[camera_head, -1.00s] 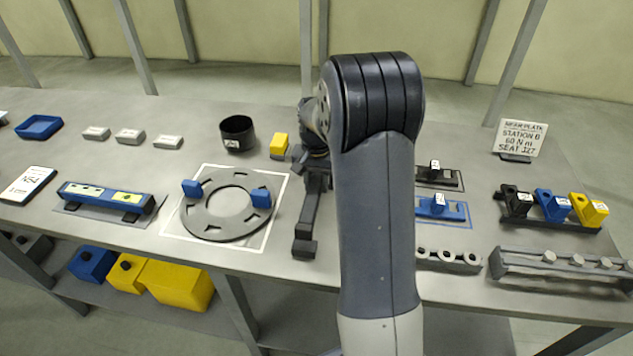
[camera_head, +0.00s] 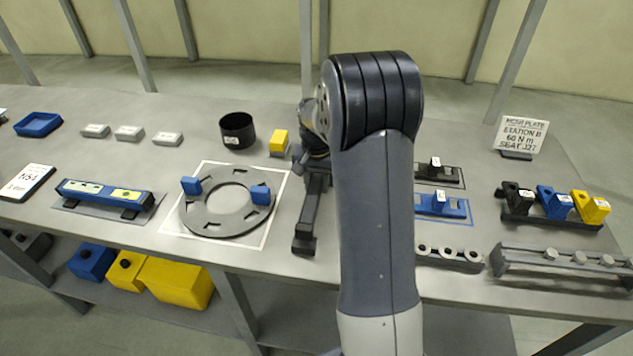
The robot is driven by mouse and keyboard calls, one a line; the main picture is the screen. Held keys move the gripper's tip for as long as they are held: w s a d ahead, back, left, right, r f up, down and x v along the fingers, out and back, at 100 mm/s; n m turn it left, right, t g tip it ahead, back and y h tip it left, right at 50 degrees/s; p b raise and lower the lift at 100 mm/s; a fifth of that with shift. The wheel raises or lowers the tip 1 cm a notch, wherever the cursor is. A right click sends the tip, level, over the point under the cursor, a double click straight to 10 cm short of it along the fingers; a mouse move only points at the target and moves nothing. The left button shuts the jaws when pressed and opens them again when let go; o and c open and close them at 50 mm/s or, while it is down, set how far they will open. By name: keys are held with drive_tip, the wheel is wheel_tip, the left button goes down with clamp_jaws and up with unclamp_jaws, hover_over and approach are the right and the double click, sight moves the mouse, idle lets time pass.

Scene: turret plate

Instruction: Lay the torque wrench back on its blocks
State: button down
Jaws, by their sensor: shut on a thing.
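My gripper (camera_head: 313,163) is partly hidden behind my own arm, above the middle of the bench. It is shut on a long dark bar, which I take to be the torque wrench (camera_head: 308,212). The bar runs from the gripper toward the bench's front edge and ends in a square dark block. It lies just right of the ring plate; whether it touches the bench I cannot tell. I cannot make out the wrench's blocks with certainty; my arm hides part of the bench.
The grey ring plate (camera_head: 190,216) with two blue pieces is left of the bar. A yellow block (camera_head: 279,141) and black cup (camera_head: 237,131) stand behind. A blue bar with pale windows (camera_head: 104,193) lies on dark supports at left. Racks with blue, black and yellow pieces stand at right.

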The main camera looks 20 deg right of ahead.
drive_tip(key=shift+w+f+b, duration=0.1)
drive_tip(key=shift+f+b, duration=0.3)
drive_tip(key=shift+f, duration=0.2)
idle(1.1)
drive_tip(key=c, duration=1)
unclamp_jaws()
drive_tip(key=shift+o, duration=0.2)
drive_tip(key=shift+f, duration=0.15)
drive_tip(key=shift+r+p, duration=2.6)
drive_tip(key=shift+r, duration=1.05)
drive_tip(key=shift+f, duration=0.1)
wheel_tip(320, 180, down, 7)
drive_tip(key=b, duration=0.5)
